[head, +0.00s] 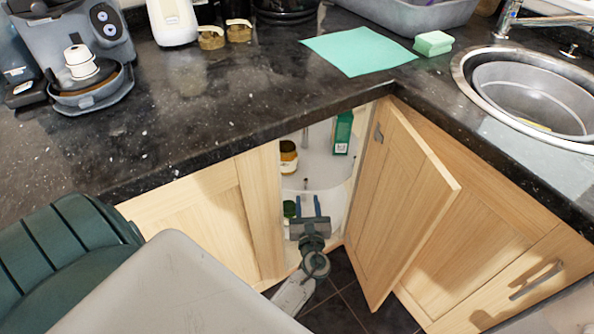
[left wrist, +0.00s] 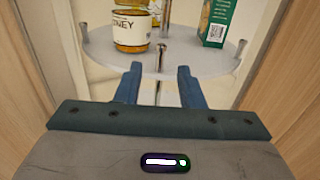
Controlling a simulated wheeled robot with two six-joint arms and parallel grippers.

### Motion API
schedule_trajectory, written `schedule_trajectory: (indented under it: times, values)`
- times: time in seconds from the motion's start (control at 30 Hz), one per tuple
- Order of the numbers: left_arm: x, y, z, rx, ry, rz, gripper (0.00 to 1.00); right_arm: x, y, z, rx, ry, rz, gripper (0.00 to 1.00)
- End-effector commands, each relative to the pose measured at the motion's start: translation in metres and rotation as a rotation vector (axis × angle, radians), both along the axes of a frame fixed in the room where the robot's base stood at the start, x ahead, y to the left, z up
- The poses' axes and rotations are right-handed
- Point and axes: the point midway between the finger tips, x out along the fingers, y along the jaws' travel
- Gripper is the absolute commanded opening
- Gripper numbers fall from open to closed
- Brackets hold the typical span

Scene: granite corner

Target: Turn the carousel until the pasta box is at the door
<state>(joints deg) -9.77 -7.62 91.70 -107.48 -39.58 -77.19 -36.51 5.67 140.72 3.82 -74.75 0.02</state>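A round white carousel shelf (head: 318,176) stands in the corner cabinet and also shows in the left wrist view (left wrist: 110,56). A green box (head: 342,132) stands at its right; in the left wrist view the box (left wrist: 216,22) has a printed code, but its name cannot be read, so I cannot tell if it is the pasta box. A small upright peg (left wrist: 160,55) is on the shelf's near rim. My left gripper (head: 308,205) is at the cabinet opening; its fingers (left wrist: 158,85) are apart and empty, below and short of the rim. My right gripper is out of view.
A honey jar (left wrist: 131,30) stands on the shelf left of the box. The wooden cabinet door (head: 402,200) is open to the right. The dark counter edge (head: 220,143) overhangs the opening.

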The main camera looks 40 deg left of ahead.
Motion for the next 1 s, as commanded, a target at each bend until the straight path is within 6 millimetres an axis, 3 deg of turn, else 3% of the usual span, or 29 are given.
schedule_trajectory:
  times: [0.5, 0.97, 1.0]
  values:
    - [0.068, 0.056, 0.0, 0.002, 0.0, -0.001, 0.35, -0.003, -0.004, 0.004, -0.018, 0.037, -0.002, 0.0]
    - [0.078, 0.065, 0.0, 0.001, 0.001, -0.001, 0.35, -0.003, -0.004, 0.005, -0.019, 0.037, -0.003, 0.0]
    - [0.078, 0.065, 0.0, 0.001, 0.001, -0.001, 0.29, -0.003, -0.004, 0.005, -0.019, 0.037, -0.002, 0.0]
